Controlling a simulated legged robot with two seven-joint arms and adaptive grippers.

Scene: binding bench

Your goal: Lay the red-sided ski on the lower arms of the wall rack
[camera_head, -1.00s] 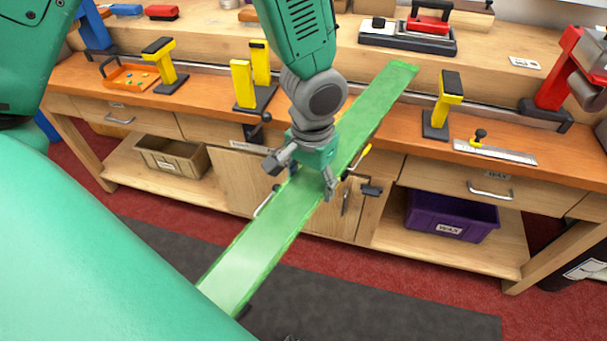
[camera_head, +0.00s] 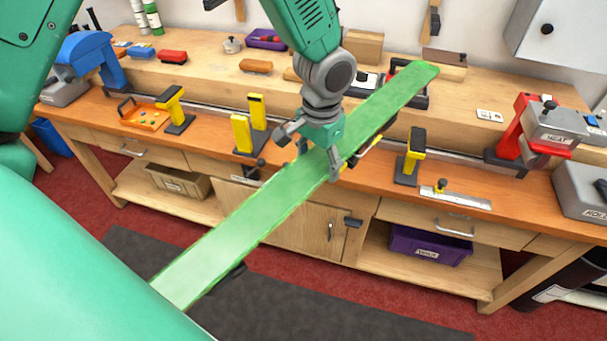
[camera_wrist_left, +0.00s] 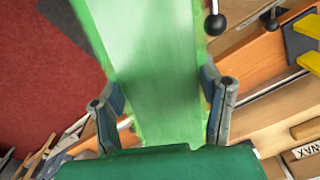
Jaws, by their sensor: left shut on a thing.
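A long ski with a pale green top (camera_head: 240,225) runs from the lower left to the upper right in the head view, above the bench front. Its edges look green, and I see no red side. My left gripper (camera_head: 309,153) is shut on it near the middle, with one finger at each long edge. In the left wrist view the ski (camera_wrist_left: 150,55) lies between the two fingers of the gripper (camera_wrist_left: 160,95). Its lower end is hidden behind my teal body. The wall rack's lower arms are not visible. My right gripper is not in view.
The wooden bench (camera_head: 120,165) carries yellow-topped supports (camera_head: 412,158), a red vise-like tool (camera_head: 520,125) and an orange tray (camera_head: 142,115). A white wall cabinet (camera_head: 560,40) hangs at the upper right. A purple wax bin (camera_head: 430,245) sits on the lower shelf. The grey floor mat (camera_head: 330,310) is clear.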

